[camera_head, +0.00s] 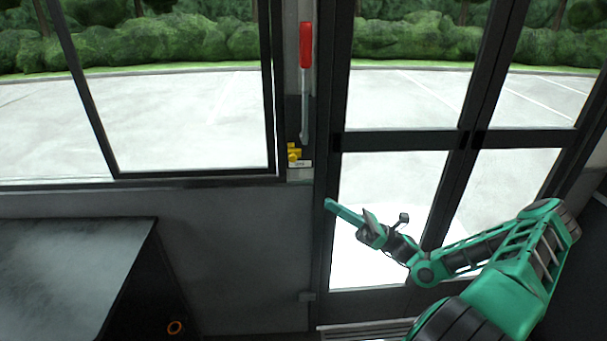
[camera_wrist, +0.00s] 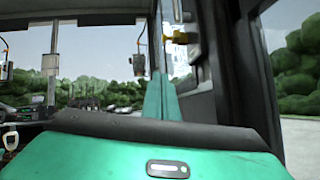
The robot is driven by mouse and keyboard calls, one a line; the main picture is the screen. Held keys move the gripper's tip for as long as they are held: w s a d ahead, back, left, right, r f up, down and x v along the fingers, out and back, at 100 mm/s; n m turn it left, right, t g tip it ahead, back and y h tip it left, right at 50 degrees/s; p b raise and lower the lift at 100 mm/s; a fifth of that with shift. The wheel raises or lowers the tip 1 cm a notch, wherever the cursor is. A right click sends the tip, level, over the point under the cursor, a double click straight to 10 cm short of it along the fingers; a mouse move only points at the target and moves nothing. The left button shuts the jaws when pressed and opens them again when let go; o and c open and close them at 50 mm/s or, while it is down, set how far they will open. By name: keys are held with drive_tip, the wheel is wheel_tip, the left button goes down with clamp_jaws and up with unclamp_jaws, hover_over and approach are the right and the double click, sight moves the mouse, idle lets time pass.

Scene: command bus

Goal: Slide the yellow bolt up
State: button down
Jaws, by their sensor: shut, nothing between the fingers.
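The yellow bolt (camera_head: 293,153) is small and sits on the narrow post between the side window and the door, just below a red-handled lever. In the wrist view a small yellow piece (camera_wrist: 177,38), which looks like the bolt, shows on the post above the fingertips. My gripper (camera_head: 330,205) is below and to the right of the bolt in the head view, in front of the door, apart from it. Its green fingers (camera_wrist: 161,98) are together and empty, pointing up and left in the head view.
The red-handled lever (camera_head: 306,48) hangs above the bolt on the same post. The dark-framed glass door (camera_head: 395,185) stands behind my arm. A dark box-like surface (camera_head: 70,265) is at lower left. Open space lies between the box and my gripper.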

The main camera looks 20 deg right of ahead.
sight(305, 140)
drive_tip(key=shift+d+r+t, duration=0.15)
drive_tip(key=shift+d+t, duration=0.1)
drive_tip(key=shift+t, duration=0.05)
drive_tip(key=d+r+x, duration=0.1)
drive_tip(key=r+x, duration=0.1)
drive_tip(key=x, duration=1.1)
drive_tip(key=shift+d, duration=0.4)
wheel_tip(305, 140, up, 9)
drive_tip(key=shift+r, duration=0.15)
